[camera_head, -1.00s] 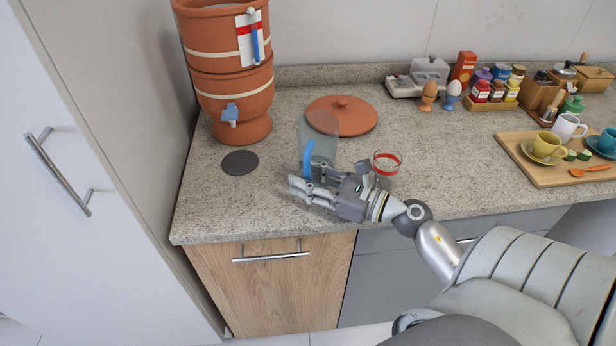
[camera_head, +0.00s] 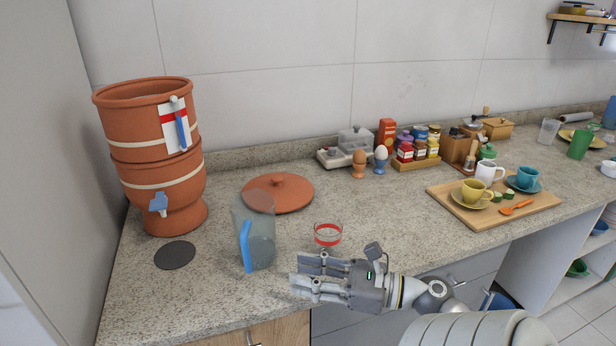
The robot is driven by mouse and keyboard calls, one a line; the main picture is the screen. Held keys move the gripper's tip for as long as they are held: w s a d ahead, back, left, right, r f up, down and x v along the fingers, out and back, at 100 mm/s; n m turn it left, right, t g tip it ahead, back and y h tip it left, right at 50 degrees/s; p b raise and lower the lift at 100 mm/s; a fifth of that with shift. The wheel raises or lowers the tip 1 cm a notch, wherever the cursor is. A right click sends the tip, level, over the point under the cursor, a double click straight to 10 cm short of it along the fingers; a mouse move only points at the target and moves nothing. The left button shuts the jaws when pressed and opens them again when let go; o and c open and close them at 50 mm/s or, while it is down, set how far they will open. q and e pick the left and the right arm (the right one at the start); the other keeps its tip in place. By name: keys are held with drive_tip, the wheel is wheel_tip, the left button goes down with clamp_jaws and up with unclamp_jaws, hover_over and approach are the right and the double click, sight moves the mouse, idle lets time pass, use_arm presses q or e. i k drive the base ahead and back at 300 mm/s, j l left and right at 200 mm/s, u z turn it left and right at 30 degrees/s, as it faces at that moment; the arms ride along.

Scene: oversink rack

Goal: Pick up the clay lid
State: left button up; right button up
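The clay lid (camera_head: 285,195) is a round terracotta disc with a small knob. It lies flat on the counter, knob up, to the right of the clay water filter (camera_head: 158,185), whose top is open. A clear pitcher (camera_head: 262,228) with a blue handle stands upright in front of the lid and overlaps its front left edge in view. My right gripper (camera_head: 299,274) is in front of the pitcher and the lid, its fingers pointing left. The fingers are apart with nothing between them. My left gripper is not in view.
A glass with a red band (camera_head: 328,235) stands between the lid and my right gripper. A dark round disc (camera_head: 175,255) lies before the filter. Egg cups, jars and a wooden tray (camera_head: 540,205) with cups are to the right.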

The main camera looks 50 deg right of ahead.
sight(291, 191)
drive_tip(key=z, duration=1.4)
